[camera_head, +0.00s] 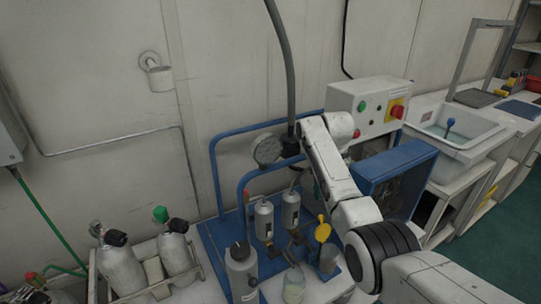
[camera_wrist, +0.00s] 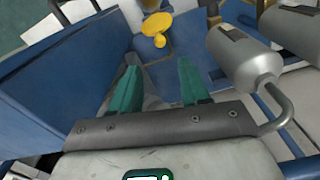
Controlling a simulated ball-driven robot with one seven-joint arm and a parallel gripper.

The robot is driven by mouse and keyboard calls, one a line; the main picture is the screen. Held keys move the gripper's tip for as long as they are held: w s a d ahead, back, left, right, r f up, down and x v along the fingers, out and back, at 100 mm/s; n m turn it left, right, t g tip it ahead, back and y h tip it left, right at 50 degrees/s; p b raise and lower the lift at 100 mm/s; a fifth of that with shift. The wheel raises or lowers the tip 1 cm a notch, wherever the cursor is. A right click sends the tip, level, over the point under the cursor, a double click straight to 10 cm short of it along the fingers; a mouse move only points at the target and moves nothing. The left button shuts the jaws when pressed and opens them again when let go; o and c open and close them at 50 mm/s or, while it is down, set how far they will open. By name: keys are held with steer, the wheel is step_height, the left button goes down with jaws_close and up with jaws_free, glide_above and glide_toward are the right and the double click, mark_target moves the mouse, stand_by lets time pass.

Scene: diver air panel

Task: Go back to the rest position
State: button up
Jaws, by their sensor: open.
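My gripper (camera_wrist: 157,88) shows in the wrist view with its two green fingers apart and nothing between them. In the head view my white arm reaches over the blue-framed air panel, and the fingers are hidden behind it. A yellow round handle (camera_wrist: 157,24) lies beyond the fingertips in the wrist view, apart from them. It also shows in the head view (camera_head: 322,232), below the arm. A grey cylinder (camera_wrist: 243,59) is to the right of the fingers in the wrist view.
A blue box (camera_head: 397,178) stands right of my arm, and the blue frame (camera_head: 215,165) rises to the left. A gauge (camera_head: 267,149), a control box (camera_head: 368,105) and a hose (camera_head: 284,50) are close behind. Gas bottles (camera_head: 122,266) stand at left. A sink (camera_head: 452,128) is at right.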

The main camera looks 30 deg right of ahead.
steer(key=s+a+f+p, duration=0.1)
steer(key=s+a+f, duration=1.1)
steer(key=s+f, duration=0.45)
steer(key=s+a+r, duration=0.2)
steer(key=s, duration=1)
steer(key=s+a+r+n+t+p, duration=0.1)
steer(key=s+a, duration=0.2)
steer(key=s, duration=0.9)
steer(key=shift+s+r, duration=0.25)
steer(key=shift+r, duration=0.15)
